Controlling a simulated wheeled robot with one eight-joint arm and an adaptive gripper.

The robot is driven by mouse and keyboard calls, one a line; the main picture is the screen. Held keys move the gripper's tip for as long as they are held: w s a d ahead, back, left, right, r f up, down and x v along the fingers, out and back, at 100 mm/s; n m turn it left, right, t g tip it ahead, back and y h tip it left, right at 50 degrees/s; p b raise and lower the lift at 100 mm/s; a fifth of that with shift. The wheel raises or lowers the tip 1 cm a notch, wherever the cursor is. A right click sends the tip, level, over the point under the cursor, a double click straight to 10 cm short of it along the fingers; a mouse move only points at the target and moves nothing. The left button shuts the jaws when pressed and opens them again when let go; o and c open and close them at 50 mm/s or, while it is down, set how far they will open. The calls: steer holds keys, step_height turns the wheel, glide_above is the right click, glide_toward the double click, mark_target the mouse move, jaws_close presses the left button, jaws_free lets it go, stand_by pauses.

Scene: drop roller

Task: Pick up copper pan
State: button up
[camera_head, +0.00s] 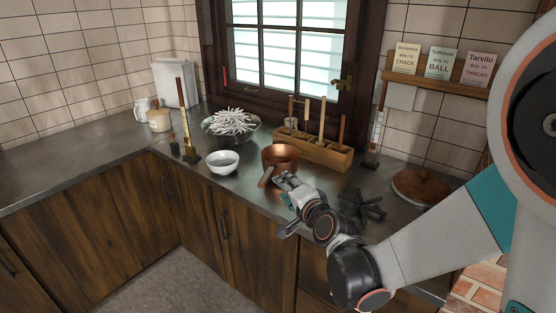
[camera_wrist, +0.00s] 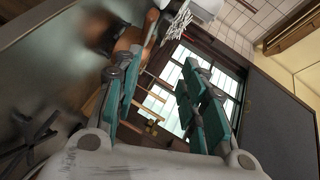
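The copper pan (camera_head: 280,154) sits on the dark counter in front of the wooden tool rack, its handle (camera_head: 266,177) pointing toward the front edge. My gripper (camera_head: 285,183) is just in front of the pan, close to the right of the handle. Whether it touches the handle cannot be told. In the wrist view my gripper (camera_wrist: 158,80) has its two teal fingers spread apart with nothing between them. Part of the copper pan (camera_wrist: 130,39) shows there beyond the left finger, which partly hides it.
A white bowl (camera_head: 223,162) stands left of the pan, with a glass bowl of white pieces (camera_head: 231,122) behind it. The wooden rack (camera_head: 325,150) is behind the pan. A black burner grate (camera_head: 362,206) and a round brown lid (camera_head: 421,187) lie to the right.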

step_height(320, 180, down, 7)
steer(key=w+a+m+t+b, duration=0.1)
steer(key=w+a+m+t, duration=0.1)
steer(key=w+m, duration=0.15)
steer(key=p, duration=0.2)
glide_toward(264, 174)
steer(key=w+a+f, duration=0.1)
steer(key=w+f, duration=0.1)
steer(key=w, duration=0.1)
steer(key=shift+m, duration=0.35)
steer(key=shift+r+b+x, duration=0.15)
steer(key=shift+b+x, duration=0.45)
steer(key=shift+x, duration=1.05)
steer(key=shift+r+b+x, duration=0.15)
steer(key=shift+b+x, duration=0.4)
steer(key=shift+x, duration=1.1)
steer(key=shift+r, duration=0.1)
jaws_close()
